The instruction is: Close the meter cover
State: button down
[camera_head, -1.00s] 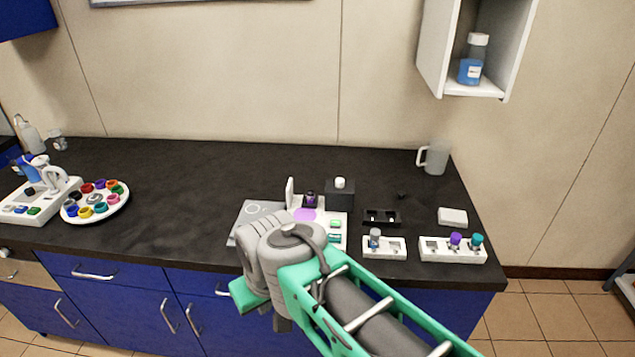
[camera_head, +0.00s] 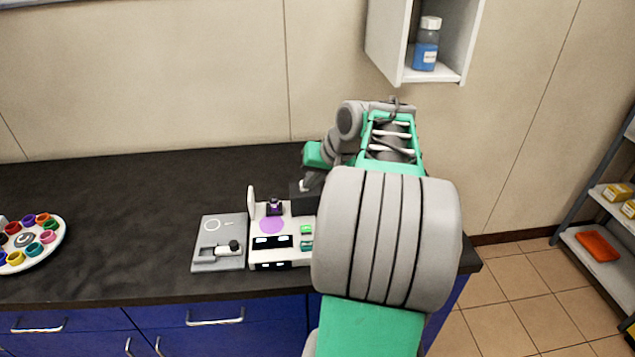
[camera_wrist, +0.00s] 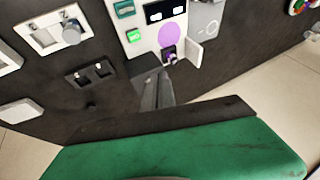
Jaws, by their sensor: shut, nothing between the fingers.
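The meter is a white panel unit (camera_head: 283,222) on the dark counter, with a purple disc, black displays and green buttons; it also shows in the wrist view (camera_wrist: 147,27). Its cover, a white flap (camera_head: 251,201), stands upright at the meter's left back edge beside a small dark and purple part. In the wrist view the cover (camera_wrist: 189,50) sticks out by that purple part. My gripper (camera_head: 306,186) is shut and empty, low near the meter's back right corner. Its fingers show in the wrist view (camera_wrist: 157,90). My arm hides the meter's right edge.
A grey plate with a black knob (camera_head: 220,240) adjoins the meter on the left. A dark box (camera_head: 297,195) stands behind right of it, partly hidden. A round tray of coloured caps (camera_head: 30,245) lies far left. A wall shelf with a blue bottle (camera_head: 426,45) hangs above right.

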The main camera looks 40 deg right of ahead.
jog(key=m+t, duration=0.1)
jog(key=m, duration=0.1)
send_near(317, 193)
jog(key=s+d+r, duration=0.3)
jog(key=shift+w+a+f+p, duration=0.35)
jog(key=shift+w+a+f, duration=0.2)
jog(key=shift+w+f, duration=0.8)
jog(key=shift+w+a+f+p, duration=0.35)
jog(key=shift+w+a+f, duration=0.25)
jog(key=shift+w+f, duration=0.75)
jog(key=shift+w+a+f+p, duration=0.45)
jog(key=shift+w+f, duration=0.55)
jog(key=shift+w, duration=0.7)
jog(key=shift+a, duration=0.15)
